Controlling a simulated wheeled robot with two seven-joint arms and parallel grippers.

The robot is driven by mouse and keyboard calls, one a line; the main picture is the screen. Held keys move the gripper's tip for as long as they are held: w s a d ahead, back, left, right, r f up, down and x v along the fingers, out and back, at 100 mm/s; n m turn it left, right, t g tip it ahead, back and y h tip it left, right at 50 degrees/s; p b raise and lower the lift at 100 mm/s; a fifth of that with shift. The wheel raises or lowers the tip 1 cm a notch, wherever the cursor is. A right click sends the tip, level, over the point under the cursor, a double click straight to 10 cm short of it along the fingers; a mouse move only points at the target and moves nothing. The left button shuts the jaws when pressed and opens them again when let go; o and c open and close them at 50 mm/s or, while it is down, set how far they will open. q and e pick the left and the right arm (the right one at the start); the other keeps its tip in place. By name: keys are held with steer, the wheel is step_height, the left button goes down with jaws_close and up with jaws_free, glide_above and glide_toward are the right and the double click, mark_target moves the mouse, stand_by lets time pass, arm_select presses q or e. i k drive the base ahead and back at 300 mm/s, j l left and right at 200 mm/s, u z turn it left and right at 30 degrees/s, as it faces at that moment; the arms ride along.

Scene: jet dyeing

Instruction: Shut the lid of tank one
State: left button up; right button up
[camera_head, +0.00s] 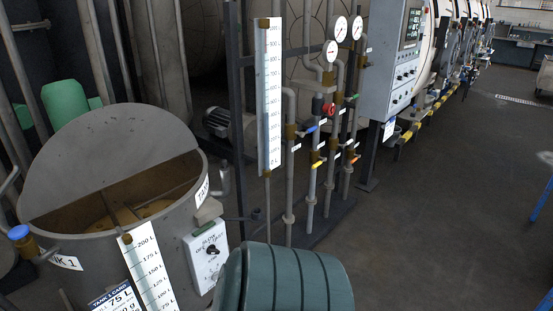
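Tank one (88,258) is a grey round vat at the lower left, with a partly visible label ending in "NK 1". Its lid (105,140) is a flat grey plate, raised and leaning back over the far side of the rim. The front of the mouth is uncovered, and the brownish inside (150,207) shows, with a bar across it. The lower part of the tank is cut off by the picture edge. Neither of my grippers is in view.
A white litre scale (150,272) and a control box (207,252) are on the tank's front. A ribbed teal object (295,280) stands close at bottom centre. Pipes with valves (325,130) and a grey cabinet (393,60) stand behind. The floor at right (450,210) is mostly clear.

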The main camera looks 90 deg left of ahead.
mark_target(101, 147)
steer(key=u, duration=3.5)
steer(key=k+j, duration=0.1)
steer(key=j, duration=0.2)
steer(key=k+j, duration=0.15)
steer(key=j, duration=0.15)
steer(key=k+j, duration=0.1)
steer(key=j, duration=0.2)
